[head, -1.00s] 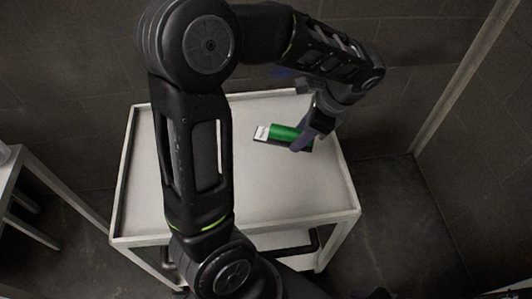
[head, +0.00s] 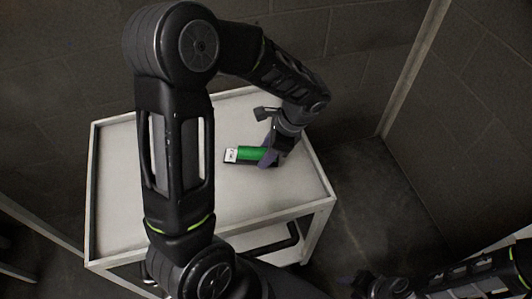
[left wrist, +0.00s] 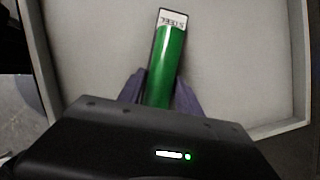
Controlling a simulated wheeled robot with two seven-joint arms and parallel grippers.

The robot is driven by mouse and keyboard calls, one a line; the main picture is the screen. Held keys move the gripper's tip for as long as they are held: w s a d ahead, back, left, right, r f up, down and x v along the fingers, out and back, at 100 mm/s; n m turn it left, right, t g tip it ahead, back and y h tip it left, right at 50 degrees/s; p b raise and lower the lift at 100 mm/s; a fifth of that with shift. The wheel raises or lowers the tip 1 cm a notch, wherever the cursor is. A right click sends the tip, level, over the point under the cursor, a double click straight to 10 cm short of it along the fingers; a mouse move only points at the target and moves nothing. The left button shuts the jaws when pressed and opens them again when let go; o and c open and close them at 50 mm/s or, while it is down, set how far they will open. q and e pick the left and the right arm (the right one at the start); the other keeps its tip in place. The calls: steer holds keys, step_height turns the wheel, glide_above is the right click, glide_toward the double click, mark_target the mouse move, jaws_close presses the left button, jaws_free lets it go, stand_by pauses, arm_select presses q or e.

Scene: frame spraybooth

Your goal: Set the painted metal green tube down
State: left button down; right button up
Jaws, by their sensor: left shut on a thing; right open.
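The green tube (head: 252,154) is a short green bar with a white labelled end, over the right part of the white cart top (head: 235,205). My left gripper (head: 268,153) is shut on it near its plain end. In the left wrist view the tube (left wrist: 167,55) points away between the two purple-grey fingers (left wrist: 158,90), with its white end farthest. I cannot tell whether the tube touches the cart top. My right gripper (head: 378,284) is open and empty at the lower right of the head view, off the cart.
The cart top around the tube looks bare, with a raised rim (left wrist: 285,128). My left arm hides part of its left side. A dark block wall stands behind, and a pale post (head: 415,65) stands at the right.

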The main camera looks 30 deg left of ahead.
arm_select(q)
steer(key=shift+f, duration=0.25)
steer(key=shift+f, duration=0.2)
steer(key=c, duration=0.8)
jaws_free()
steer(key=shift+r, duration=0.1)
steer(key=shift+r, duration=0.2)
steer(key=v, duration=1.2)
steer(key=shift+f, duration=0.1)
